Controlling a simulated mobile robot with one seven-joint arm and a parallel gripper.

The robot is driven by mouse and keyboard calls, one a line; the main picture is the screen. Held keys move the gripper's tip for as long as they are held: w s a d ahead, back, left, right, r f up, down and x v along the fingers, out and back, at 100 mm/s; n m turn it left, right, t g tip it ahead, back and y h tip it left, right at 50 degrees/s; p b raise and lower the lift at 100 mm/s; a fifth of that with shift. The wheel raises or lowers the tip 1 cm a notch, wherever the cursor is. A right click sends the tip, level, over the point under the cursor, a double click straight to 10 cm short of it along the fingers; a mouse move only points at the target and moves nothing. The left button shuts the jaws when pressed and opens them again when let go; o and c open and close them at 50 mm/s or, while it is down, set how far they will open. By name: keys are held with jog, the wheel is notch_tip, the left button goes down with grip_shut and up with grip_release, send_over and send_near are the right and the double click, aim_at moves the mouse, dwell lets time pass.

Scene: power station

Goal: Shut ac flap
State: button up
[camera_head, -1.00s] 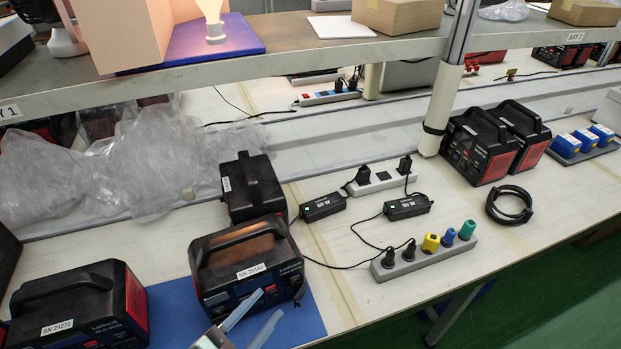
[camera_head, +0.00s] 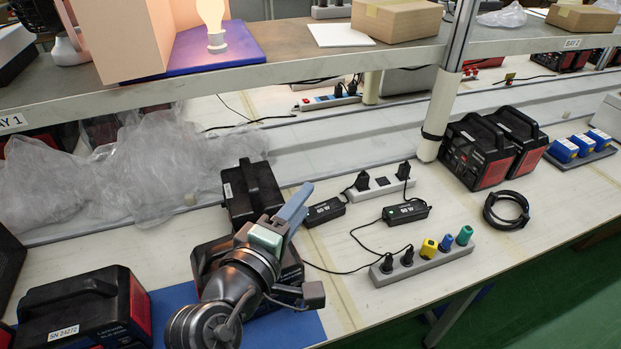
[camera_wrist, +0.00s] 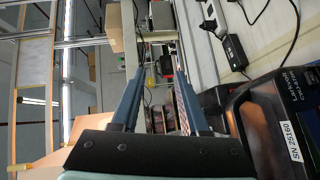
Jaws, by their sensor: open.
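A black power station (camera_head: 292,266) stands on a blue mat at the front middle, largely hidden behind my arm. In the wrist view the station (camera_wrist: 266,118), labelled SN 25160, is at the right, outside the fingers. I cannot make out its ac flap in either current view. My gripper (camera_head: 300,197) is raised above and in front of the station, with its blue-grey fingers pointing up and away. In the wrist view my gripper (camera_wrist: 158,68) is open, with nothing held between the fingers.
Another station (camera_head: 85,305) stands at left and one (camera_head: 250,190) close behind. Power strips (camera_head: 425,258) with plugs, adapters (camera_head: 406,212) and cables lie to the right. A shelf (camera_head: 300,62) crosses above. Clear plastic wrap (camera_head: 130,165) lies behind left.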

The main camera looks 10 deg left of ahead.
jog(key=shift+w+d+r+m+t, duration=0.1)
jog(key=shift+w+d+r+m, duration=0.15)
jog(key=shift+r+m, duration=0.3)
jog(key=shift+w+d+r+m+t, duration=0.1)
jog(key=shift+w+d+r+m, duration=0.2)
jog(key=shift+r, duration=0.4)
jog(key=shift+w+d+r+m+t, duration=0.1)
jog(key=shift+w+d+r+m, duration=0.1)
jog(key=shift+r+m, duration=0.35)
